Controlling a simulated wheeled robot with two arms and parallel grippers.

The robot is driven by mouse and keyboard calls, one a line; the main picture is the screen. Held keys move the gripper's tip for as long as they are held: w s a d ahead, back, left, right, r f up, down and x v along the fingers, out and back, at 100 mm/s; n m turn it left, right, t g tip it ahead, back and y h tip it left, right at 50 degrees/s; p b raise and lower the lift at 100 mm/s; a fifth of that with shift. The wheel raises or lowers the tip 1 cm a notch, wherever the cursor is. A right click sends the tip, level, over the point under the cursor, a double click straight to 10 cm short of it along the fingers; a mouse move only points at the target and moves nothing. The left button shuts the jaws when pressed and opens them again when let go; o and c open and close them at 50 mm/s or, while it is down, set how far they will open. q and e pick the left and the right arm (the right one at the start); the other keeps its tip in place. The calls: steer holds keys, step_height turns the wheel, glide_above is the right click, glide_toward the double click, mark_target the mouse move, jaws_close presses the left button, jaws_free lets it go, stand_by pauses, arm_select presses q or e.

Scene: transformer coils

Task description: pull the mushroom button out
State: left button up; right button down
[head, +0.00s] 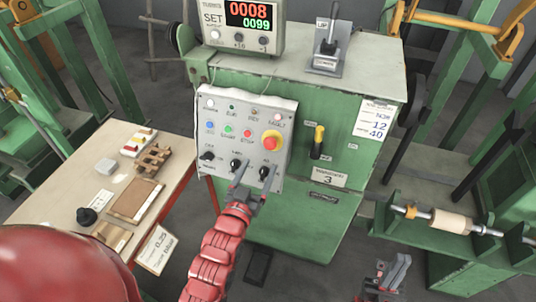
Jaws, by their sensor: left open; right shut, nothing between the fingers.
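The mushroom button (270,141), red with a yellow collar, sits at the right side of the grey control panel (222,163). My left gripper (254,172) is in front of the lower part of the panel, below the button, with its two fingers apart and nothing between them. It appears clear of the button; whether it touches the panel cannot be told. My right gripper (400,262) is low at the bottom right, shut and empty, far from the button.
Small buttons, lamps and black knobs (207,156) surround the button on the panel. A yellow-handled lever (319,140) is to its right on the green cabinet (300,220). A counter box (238,27) stands above. A worktable (60,185) with parts is at left.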

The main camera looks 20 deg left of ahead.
mark_target(269, 146)
arm_select(q)
steer(key=w+p, duration=0.3)
steer(key=w, duration=0.4)
steer(key=shift+w+d+r, duration=0.1)
steer(key=shift+w+d, duration=0.05)
steer(key=shift+w, duration=0.65)
jaws_close()
